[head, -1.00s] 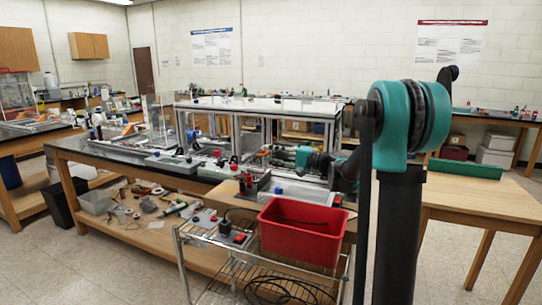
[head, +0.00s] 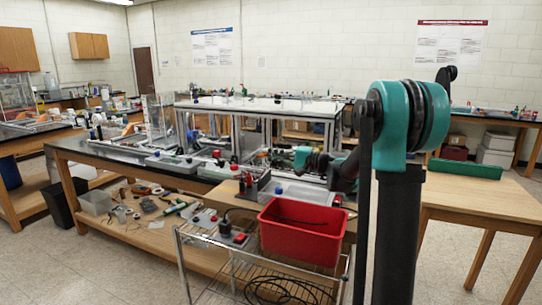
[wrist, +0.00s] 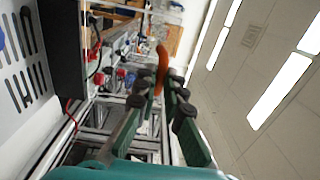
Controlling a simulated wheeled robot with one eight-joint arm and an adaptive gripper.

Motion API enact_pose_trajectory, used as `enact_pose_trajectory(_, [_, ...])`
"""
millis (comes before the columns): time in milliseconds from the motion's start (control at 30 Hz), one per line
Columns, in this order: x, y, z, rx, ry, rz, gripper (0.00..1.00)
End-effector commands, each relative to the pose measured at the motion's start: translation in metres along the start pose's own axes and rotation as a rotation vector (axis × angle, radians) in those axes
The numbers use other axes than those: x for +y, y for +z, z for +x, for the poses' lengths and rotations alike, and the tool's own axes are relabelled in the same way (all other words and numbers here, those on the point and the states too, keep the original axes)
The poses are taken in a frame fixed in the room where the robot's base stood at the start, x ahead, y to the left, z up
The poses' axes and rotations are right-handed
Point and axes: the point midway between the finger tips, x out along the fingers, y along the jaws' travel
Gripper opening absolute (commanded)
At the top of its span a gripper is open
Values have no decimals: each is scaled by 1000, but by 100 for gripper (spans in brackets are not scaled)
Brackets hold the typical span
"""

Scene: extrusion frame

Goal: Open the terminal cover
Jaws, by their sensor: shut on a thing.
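My gripper (wrist: 160,88) shows in the wrist view with its two dark-green, black-jointed fingers close together. A thin orange-brown piece (wrist: 162,62) stands between the fingertips, and the fingers are shut on it. I cannot tell whether this piece is the terminal cover or a part of it. In the head view my arm reaches to the bench at the lower front of the extrusion frame (head: 262,107). The fingertips there are small and partly lost among the bench parts. No terminal cover can be made out clearly in the head view.
A slotted grey panel (wrist: 22,65) and a black box (wrist: 62,50) stand left of the fingers in the wrist view. A red bin (head: 300,232) sits on a wire cart in front of the bench. A wooden table (head: 490,205) stands at right.

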Motion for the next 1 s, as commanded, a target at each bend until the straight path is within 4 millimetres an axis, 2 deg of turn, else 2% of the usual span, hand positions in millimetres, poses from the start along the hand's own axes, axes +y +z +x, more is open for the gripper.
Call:
enact_pose_trajectory(200, [-3,0,15,-1,0,0,0])
enact_pose_trajectory(400, [-4,0,15,0,-2,1,0])
enact_pose_trajectory(433, [-4,0,15,0,-3,1,11])
enact_pose_trajectory(600, [-4,0,14,0,-2,1,31])
enact_pose_trajectory(867, [-3,0,14,0,-1,0,31])
enact_pose_trajectory(1000, [-3,-1,6,3,0,0,31])
